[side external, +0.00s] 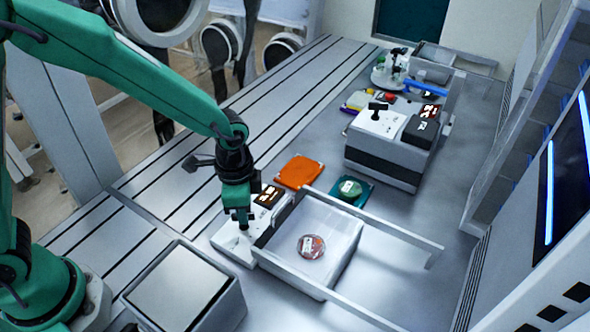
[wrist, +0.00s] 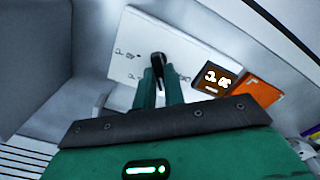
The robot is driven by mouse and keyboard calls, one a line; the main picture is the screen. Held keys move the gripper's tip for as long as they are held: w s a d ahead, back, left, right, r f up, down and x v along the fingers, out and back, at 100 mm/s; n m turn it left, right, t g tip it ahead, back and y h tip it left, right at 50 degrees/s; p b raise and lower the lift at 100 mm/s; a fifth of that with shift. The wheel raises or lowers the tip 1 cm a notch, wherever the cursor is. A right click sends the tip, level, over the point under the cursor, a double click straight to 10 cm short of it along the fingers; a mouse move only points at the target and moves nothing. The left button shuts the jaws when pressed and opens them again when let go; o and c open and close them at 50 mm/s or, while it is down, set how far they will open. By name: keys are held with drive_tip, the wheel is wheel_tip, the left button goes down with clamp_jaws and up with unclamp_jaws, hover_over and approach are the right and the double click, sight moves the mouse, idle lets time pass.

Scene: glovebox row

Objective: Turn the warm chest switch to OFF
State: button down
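The nearer chest has a white top panel (side external: 233,243) with a black switch knob (wrist: 157,62) and small dark marks around it, too small to read. Its dark display (side external: 268,196) shows bright digits; it also shows in the wrist view (wrist: 216,78). My gripper (side external: 243,222) points down at this panel. In the wrist view its green fingers (wrist: 159,82) are close together on either side of the knob and look shut on it. The knob is hidden behind the fingers in the side view. I cannot tell which chest is the warm one.
The nearer chest's drawer (side external: 344,232) is open with a round dish (side external: 311,246) inside. A second chest (side external: 383,165) with a black knob (side external: 377,107) and lit display (side external: 429,112) stands farther back.

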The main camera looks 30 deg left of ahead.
drive_tip(key=shift+n, duration=0.4)
drive_tip(key=n, duration=0.3)
drive_tip(key=shift+n, duration=1.9)
drive_tip(key=c, duration=1.5)
unclamp_jaws()
drive_tip(key=shift+r, duration=0.1)
drive_tip(key=shift+r, duration=3.85)
